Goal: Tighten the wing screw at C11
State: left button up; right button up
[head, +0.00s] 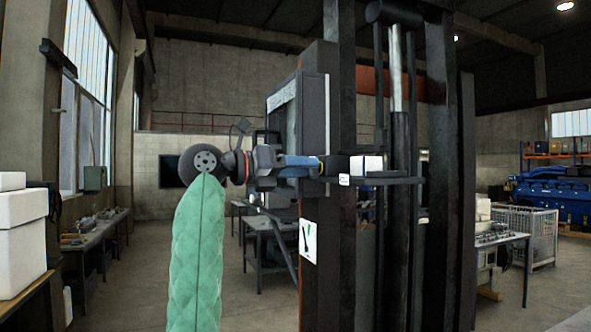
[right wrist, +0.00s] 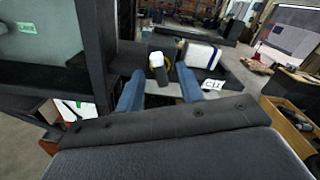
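The wing screw shows in the right wrist view as a small part with a white tip and a yellow ring (right wrist: 157,66). It sits on a dark bracket beside a white label reading C11 (right wrist: 212,85). The label also shows in the head view (head: 344,180) on the dark upright frame. My right gripper (head: 318,166) points right at the bracket. In the right wrist view its blue fingers (right wrist: 158,88) stand apart, one on each side of the screw, with visible gaps. The fingertips hide part of the bracket. My left gripper is in neither view.
The tall dark upright frame (head: 451,200) stands close in front. A white block (right wrist: 202,54) sits right of the screw on the bracket. White boxes (head: 22,240) stand at the left, and a blue engine (head: 555,195) is far right.

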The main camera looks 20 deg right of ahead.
jog(key=shift+d, duration=0.7)
jog(key=shift+d, duration=0.15)
grip_shut()
jog(key=m+b, duration=0.1)
jog(key=b, duration=0.1)
jog(key=m+b, duration=0.2)
jog(key=shift+f, duration=0.25)
jog(key=shift+m+b, duration=0.4)
jog(key=shift+m, duration=0.1)
jog(key=shift+r+m, duration=0.25)
jog(key=shift+m, duration=0.15)
